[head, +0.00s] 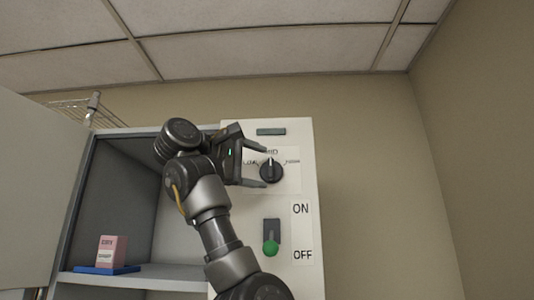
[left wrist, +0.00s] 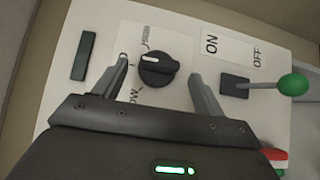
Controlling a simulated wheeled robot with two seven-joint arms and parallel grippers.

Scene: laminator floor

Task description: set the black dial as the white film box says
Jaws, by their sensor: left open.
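The black dial (head: 271,172) sits on the white panel, with LOW at its left, MID above and a partly legible label at its right. Its white pointer mark points up at MID. In the left wrist view, the dial (left wrist: 157,70) sits between the fingertips, its mark towards the partly hidden MID. My left gripper (head: 265,167) is open, its fingers on either side of the dial with gaps; contact is not visible. A small pale pink and white box (head: 112,252) stands on the shelf at lower left; its lettering is too small to read. My right gripper is not in view.
Below the dial, a lever with a green knob (head: 270,248) is down by OFF; it also shows in the left wrist view (left wrist: 293,85). A dark green strip (head: 271,132) is above the dial. The box stands on a blue mat (head: 92,270) in the open cabinet.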

